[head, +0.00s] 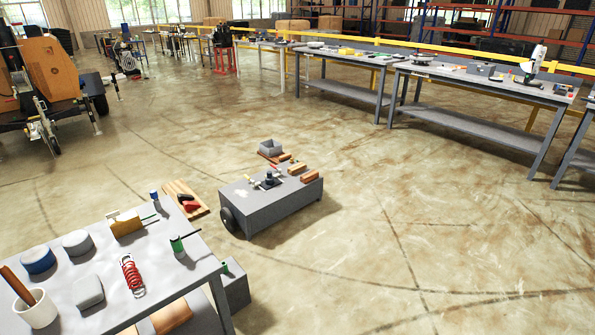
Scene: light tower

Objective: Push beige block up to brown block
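My gripper is not in this head view. No block here is clearly the beige one; a small pale piece (249,178) lies at the left of the top of a low grey box on the floor, too small to identify. Brown-orange blocks sit on the same box: one (297,168) at its back edge and one (310,177) near its right end. I cannot tell which is the brown block of the task. A small dark object (268,181) stands between the pale piece and the blocks.
The low grey box (275,208) has a wheel at its left end. A grey table (185,272) at the near left bears a white cup (37,311), a red spring (132,275) and rounded blocks. Workbenches (460,112) line the back right. The floor at right is clear.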

